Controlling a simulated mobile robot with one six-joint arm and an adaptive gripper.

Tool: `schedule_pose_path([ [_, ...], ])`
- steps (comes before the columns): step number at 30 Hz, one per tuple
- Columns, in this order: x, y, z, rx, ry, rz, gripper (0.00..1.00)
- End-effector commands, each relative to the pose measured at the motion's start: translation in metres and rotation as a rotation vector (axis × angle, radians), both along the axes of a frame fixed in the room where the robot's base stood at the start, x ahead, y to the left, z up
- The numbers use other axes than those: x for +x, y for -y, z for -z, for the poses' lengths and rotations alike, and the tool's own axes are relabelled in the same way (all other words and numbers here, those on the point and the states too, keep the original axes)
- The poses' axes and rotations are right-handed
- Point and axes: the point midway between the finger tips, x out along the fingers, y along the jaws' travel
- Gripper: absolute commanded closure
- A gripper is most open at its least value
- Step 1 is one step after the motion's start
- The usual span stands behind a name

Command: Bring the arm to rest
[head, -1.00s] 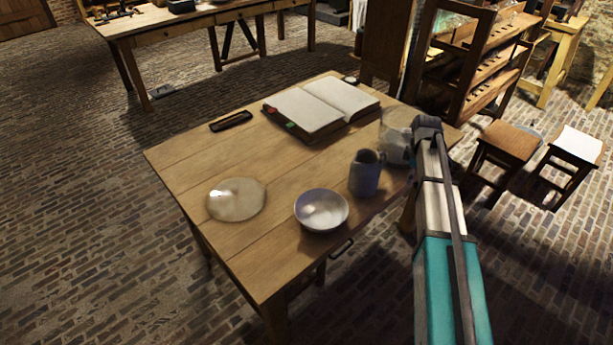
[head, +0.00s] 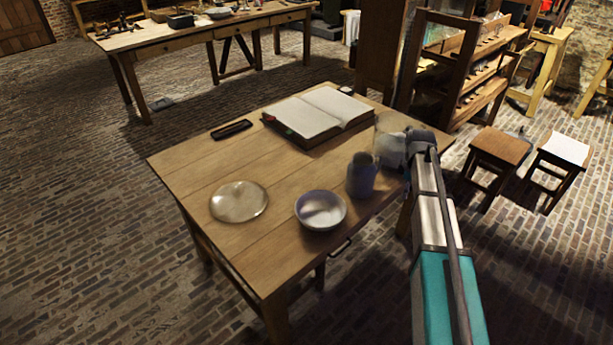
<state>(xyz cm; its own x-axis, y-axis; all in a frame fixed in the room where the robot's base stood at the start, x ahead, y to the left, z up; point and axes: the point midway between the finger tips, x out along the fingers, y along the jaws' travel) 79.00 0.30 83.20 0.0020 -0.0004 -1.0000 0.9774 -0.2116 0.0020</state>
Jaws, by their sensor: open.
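My arm (head: 435,235) rises from the bottom right, with teal and white links, to a dark grey joint beside the table's right edge. Past that joint I cannot make out my gripper or its fingers. A clear glass jar (head: 388,150) stands on the table just left of the joint, and the joint partly overlaps it in the picture. A blue-grey jar (head: 361,178) with a dark top stands upright nearer the front. A pale bowl (head: 321,210) sits left of it. I see nothing held.
The wooden table (head: 190,170) also bears a round glass dish (head: 239,202), an open book (head: 318,112) and a small dark tray (head: 232,129). Two stools (head: 500,147) and a wooden rack (head: 470,75) stand to the right. A workbench (head: 180,35) is behind. Brick floor is open at left.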

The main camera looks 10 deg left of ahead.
Motion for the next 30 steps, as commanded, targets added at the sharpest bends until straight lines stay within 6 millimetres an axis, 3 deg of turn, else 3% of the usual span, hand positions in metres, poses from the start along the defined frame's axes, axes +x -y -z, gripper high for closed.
schedule_pose_path([
  [20,-0.004,0.001,-0.002,0.000,0.000,0.017,0.01],
  [26,-0.029,0.002,-0.011,0.000,0.000,0.128,0.01],
  [30,-0.060,0.002,-0.021,0.001,-0.001,0.279,0.01],
])
